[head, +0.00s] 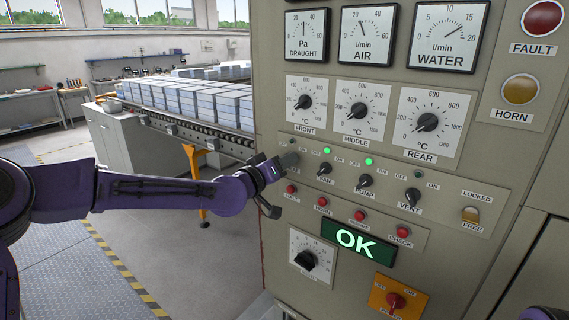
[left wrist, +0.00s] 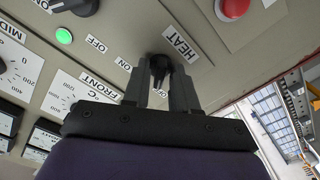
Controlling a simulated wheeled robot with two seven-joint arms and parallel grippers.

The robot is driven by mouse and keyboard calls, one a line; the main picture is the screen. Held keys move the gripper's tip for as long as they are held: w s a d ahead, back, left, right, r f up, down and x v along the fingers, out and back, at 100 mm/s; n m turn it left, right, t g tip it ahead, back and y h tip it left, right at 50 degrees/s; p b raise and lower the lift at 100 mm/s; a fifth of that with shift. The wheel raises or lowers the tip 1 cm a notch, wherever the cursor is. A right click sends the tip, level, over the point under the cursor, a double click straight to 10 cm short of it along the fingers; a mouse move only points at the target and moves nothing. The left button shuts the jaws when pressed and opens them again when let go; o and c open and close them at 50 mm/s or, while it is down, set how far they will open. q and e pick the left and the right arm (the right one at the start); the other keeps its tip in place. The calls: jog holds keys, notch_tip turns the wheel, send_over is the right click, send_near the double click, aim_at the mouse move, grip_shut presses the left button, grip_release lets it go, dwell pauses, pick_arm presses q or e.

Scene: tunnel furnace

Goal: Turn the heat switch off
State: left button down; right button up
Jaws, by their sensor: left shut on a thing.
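The heat switch is a black knob (left wrist: 159,66) in the left wrist view, beside the HEAT label (left wrist: 180,43). My left gripper (left wrist: 169,82) is shut on this knob, with one finger on each side. In the head view my left gripper (head: 286,162) reaches from the left to the panel's left edge and hides the knob. I cannot tell exactly which way the knob points. A small lamp (head: 291,141) above it looks dark. My right gripper is not in view.
The fan (head: 325,169), pump (head: 365,181) and vent (head: 412,197) switches are in the same row. Red buttons (head: 325,202) and a green OK display (head: 357,241) are below. A conveyor with grey blocks (head: 190,97) stands behind my left arm.

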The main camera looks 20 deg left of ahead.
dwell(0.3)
pick_arm(q)
jog(key=c, duration=1.2)
grip_release()
jog(key=b+v, duration=0.1)
jog(key=v, duration=0.9)
jog(key=shift+s+b, duration=0.3)
jog(key=shift+b, duration=0.1)
jog(key=shift+a, duration=0.1)
